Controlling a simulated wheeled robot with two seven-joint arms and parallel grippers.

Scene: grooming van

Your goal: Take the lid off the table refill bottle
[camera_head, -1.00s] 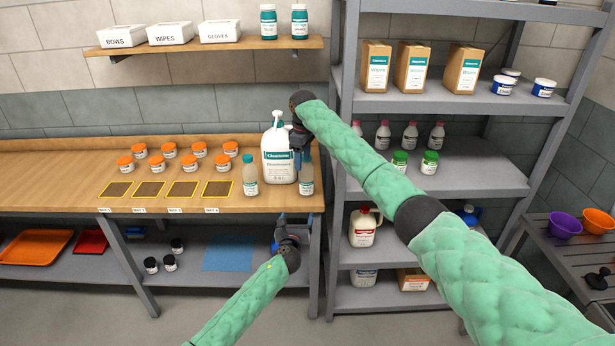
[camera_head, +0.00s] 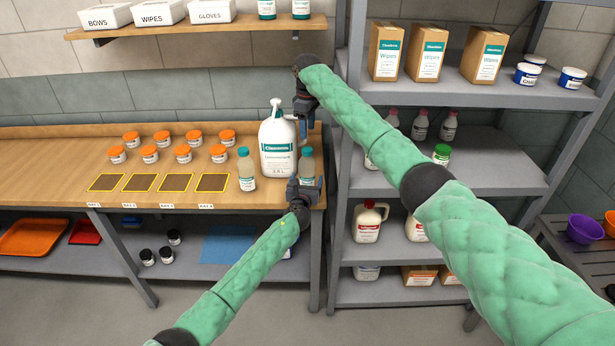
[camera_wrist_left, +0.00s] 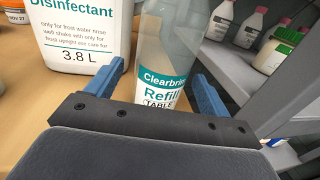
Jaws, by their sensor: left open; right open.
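The table refill bottle (camera_head: 307,165) is a clear bottle with a teal lid (camera_head: 306,151). It stands upright at the right end of the wooden counter, right of the white pump jug. My left gripper (camera_head: 304,186) is open at the bottle's lower part. In the left wrist view the bottle (camera_wrist_left: 170,50), labelled "Refill" and "TABLE", stands between the open blue fingers, with gaps showing; its lid is out of that view. My right gripper (camera_head: 305,125) is open and empty, pointing down just above the lid.
The pump jug (camera_head: 278,150) stands close left of the bottle. A similar teal-capped bottle (camera_head: 246,170) is left of the jug. Several orange-lidded jars (camera_head: 183,153) and dark framed mats (camera_head: 175,183) lie further left. A grey shelf rack (camera_head: 343,120) rises close on the right.

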